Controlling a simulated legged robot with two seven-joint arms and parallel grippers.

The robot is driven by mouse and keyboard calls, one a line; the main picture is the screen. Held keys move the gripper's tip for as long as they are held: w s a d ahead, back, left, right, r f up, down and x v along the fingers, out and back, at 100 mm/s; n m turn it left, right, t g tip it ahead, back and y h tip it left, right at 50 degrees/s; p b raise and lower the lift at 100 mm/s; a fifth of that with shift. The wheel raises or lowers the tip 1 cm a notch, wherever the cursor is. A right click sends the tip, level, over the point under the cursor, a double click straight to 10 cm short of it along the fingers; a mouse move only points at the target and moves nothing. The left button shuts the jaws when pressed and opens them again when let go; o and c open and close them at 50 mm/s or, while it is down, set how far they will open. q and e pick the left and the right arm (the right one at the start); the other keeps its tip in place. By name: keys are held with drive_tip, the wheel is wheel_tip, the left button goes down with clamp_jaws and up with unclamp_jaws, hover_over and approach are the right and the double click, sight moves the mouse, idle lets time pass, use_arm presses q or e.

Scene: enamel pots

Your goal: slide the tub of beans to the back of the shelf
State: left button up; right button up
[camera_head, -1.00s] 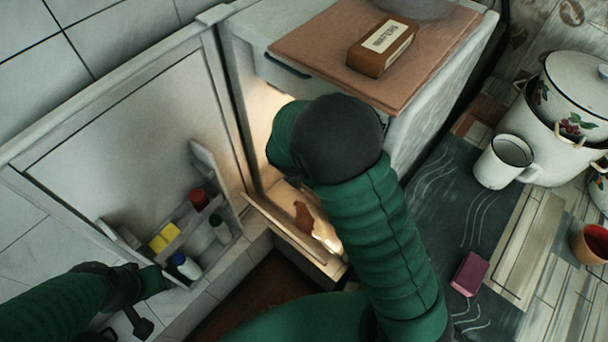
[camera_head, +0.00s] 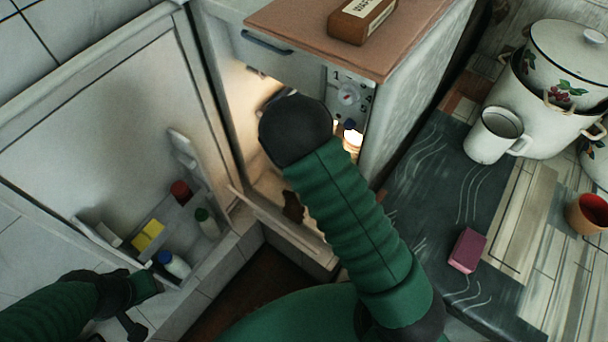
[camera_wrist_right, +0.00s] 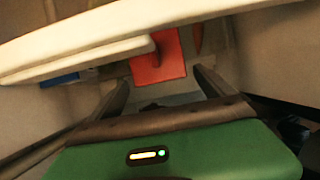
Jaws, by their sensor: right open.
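My right arm reaches into the lit, open fridge (camera_head: 283,232), and its gripper is hidden in the head view. In the right wrist view my right gripper (camera_wrist_right: 166,92) is open, its dark fingers spread apart. A red, flat-faced thing (camera_wrist_right: 160,62) shows beyond and between the fingertips, partly covered by a pale shelf edge (camera_wrist_right: 90,48). I cannot tell whether this red thing is the tub of beans. No tub can be made out for sure in the head view. My left gripper (camera_head: 147,286) is by the lower edge of the open fridge door (camera_head: 95,135); its jaws are unclear.
The door rack holds a yellow box (camera_head: 148,235) and several bottles. A brown box (camera_head: 361,18) lies on top of the fridge. On the right counter stand a white mug (camera_head: 492,135), a large enamel pot (camera_head: 545,120) and a pink block (camera_head: 467,250).

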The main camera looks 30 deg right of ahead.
drive_tip(key=b+x, duration=0.1)
drive_tip(key=x, duration=0.3)
drive_tip(key=shift+f, duration=0.1)
drive_tip(key=c, duration=1.7)
drive_tip(key=shift+d, duration=0.1)
